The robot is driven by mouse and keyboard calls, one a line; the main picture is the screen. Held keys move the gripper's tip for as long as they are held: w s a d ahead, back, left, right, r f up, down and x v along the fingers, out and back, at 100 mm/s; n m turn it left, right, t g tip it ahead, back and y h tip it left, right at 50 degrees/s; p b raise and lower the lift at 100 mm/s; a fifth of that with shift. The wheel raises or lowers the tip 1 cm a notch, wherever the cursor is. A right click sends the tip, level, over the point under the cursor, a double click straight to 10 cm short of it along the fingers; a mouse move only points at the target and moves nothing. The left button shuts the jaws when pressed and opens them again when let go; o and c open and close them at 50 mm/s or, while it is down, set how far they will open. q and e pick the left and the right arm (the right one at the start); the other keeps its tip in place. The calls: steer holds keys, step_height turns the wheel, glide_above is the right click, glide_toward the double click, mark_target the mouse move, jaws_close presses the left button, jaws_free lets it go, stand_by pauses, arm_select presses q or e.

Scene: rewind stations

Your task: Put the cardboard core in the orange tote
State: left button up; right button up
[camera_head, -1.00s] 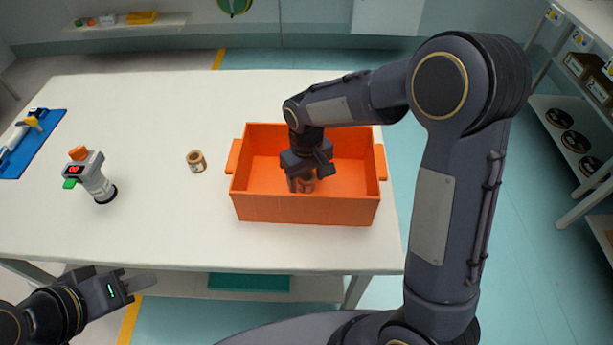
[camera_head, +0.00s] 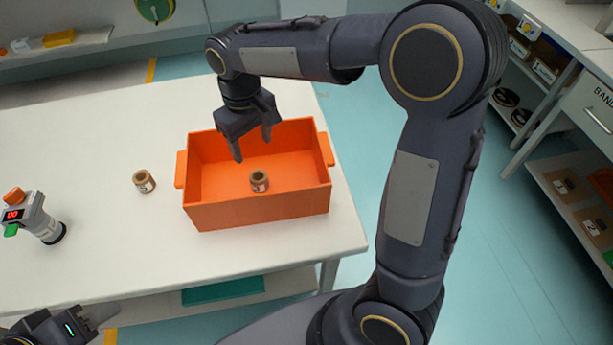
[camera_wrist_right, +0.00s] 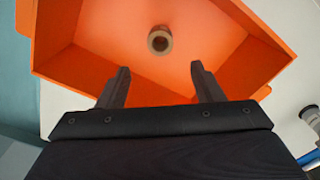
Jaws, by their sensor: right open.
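The orange tote (camera_head: 262,208) stands on the white table. A brown cardboard core (camera_head: 259,181) stands upright inside it; the core and the tote's inside also show in the right wrist view, core (camera_wrist_right: 159,40) and tote (camera_wrist_right: 75,72). A second, similar core (camera_head: 144,181) stands on the table left of the tote. My right gripper (camera_head: 252,149) is open and empty above the tote, apart from the core. Its two fingers (camera_wrist_right: 161,84) show spread in the right wrist view. My left gripper (camera_head: 92,322) is at the lower left, in front of the table; its finger gap cannot be made out.
A grey handheld device (camera_head: 42,225) with an orange top and green part stands at the table's left. The white table (camera_head: 90,135) is clear behind the second core. Shelves with boxes (camera_head: 575,190) stand at the right.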

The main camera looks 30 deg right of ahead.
steer(key=s+d+r+m+t+y, duration=0.2)
steer(key=s+d+r+y, duration=0.15)
steer(key=s+d, duration=0.5)
steer(key=s+a+f+m+t, duration=0.1)
steer(key=s+f+m+t, duration=0.1)
steer(key=s, duration=1.1)
steer(key=shift+s+f+m+t, duration=0.25)
steer(key=shift+m+t, duration=0.35)
steer(key=shift+t, duration=0.2)
